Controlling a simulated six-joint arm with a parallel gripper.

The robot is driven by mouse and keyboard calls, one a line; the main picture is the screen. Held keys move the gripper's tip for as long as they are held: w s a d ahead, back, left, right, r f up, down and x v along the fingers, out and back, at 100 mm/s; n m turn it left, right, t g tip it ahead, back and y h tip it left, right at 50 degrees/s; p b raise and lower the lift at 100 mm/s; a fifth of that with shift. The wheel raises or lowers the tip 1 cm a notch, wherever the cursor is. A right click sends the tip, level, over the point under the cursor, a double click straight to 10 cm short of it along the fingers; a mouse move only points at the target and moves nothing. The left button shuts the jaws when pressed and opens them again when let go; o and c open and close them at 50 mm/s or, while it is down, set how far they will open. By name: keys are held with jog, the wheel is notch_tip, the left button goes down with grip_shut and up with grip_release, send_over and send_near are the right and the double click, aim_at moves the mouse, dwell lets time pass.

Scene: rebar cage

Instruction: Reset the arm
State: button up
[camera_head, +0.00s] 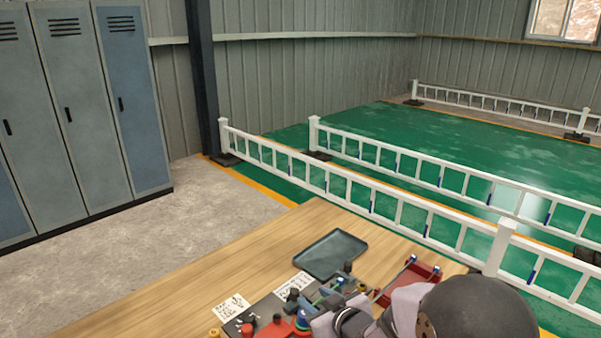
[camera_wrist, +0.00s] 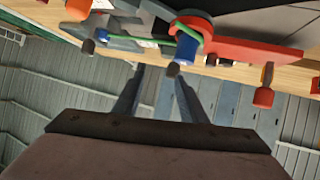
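In the wrist view the two dark fingers of my gripper (camera_wrist: 156,71) stand apart, with a gap between their tips and nothing seen held in it. A blue cylinder (camera_wrist: 185,74) with a green band around its upper part shows close by the right finger; whether they touch I cannot tell. A red part (camera_wrist: 240,50) lies to its right. In the head view my grey and black arm covers the lower right of the table, and the fingers cannot be made out there.
The wooden table (camera_head: 190,282) bears a dark tray (camera_head: 330,254), white labels (camera_head: 231,307), red parts (camera_head: 412,277) and several small coloured pieces crowded near my arm. The table's left part is bare. White railings (camera_head: 372,197) stand behind it, and lockers (camera_head: 88,110) at left.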

jog(key=s+d+f+g+h, duration=0.1)
jog(key=s+d, duration=0.2)
jog(key=s+d+f+m+g+h, duration=0.1)
jog(key=s+d+g+h, duration=0.1)
jog(key=d, duration=0.1)
jog(key=s+d+f+m+g+h, duration=0.1)
jog(key=s+d, duration=0.2)
jog(key=shift+s+d+g+h, duration=0.1)
jog(key=shift+s+g+h, duration=0.2)
jog(key=shift+s+h, duration=0.1)
jog(key=s+g, duration=0.1)
jog(key=s, duration=0.1)
jog(key=s+d+f+m+g, duration=0.1)
jog(key=s, duration=0.2)
jog(key=s+d+f+m+g, duration=0.1)
jog(key=s, duration=0.2)
jog(key=shift+h, duration=0.3)
jog(key=s+m+g, duration=0.2)
jog(key=s+g, duration=0.1)
jog(key=s, duration=0.7)
jog(key=shift+s+a+f+g, duration=0.15)
jog(key=shift+s+f+g, duration=0.05)
jog(key=shift+f+g, duration=0.2)
